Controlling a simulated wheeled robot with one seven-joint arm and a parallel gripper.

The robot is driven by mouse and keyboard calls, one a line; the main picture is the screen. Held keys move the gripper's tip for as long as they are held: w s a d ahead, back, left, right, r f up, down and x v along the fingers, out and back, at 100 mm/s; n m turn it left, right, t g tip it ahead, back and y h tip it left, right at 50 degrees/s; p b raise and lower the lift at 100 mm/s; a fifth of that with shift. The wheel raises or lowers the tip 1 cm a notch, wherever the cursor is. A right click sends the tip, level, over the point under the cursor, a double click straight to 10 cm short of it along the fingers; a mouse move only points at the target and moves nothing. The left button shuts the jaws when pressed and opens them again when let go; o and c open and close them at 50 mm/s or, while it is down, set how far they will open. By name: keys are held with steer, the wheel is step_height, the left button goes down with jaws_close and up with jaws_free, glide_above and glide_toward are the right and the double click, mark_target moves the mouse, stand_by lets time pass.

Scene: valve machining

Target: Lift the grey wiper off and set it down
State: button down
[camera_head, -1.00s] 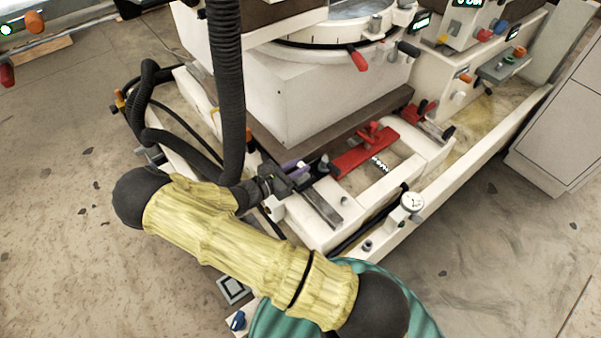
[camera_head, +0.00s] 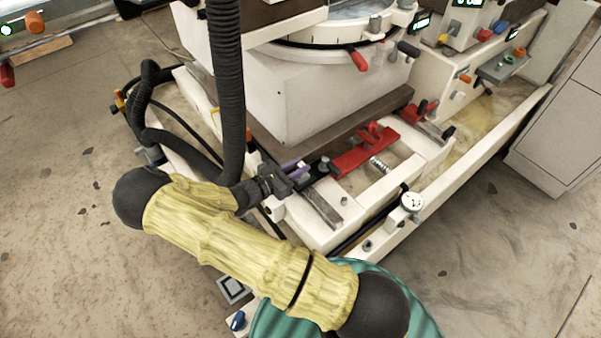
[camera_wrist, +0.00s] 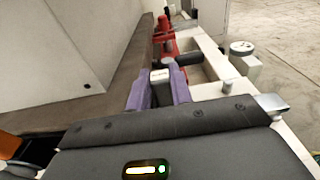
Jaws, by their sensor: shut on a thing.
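My gripper (camera_wrist: 159,98) has purple fingers and is shut on a small pale-topped grey piece (camera_wrist: 160,75), which I take to be the grey wiper. Most of it is hidden between the fingers, and I cannot tell whether it touches the machine. In the head view my gripper (camera_head: 296,170) is at the left end of the machine's front slide, beside a black knob (camera_head: 324,164).
A red clamp block (camera_head: 365,152) and a spring (camera_head: 379,166) lie just right of my gripper. The white machine housing (camera_head: 290,90) rises behind. A dial gauge (camera_head: 411,202) stands on the front rail. A thick black hose (camera_head: 226,90) hangs near my arm.

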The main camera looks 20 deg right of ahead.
steer(key=shift+r+p, duration=1.85)
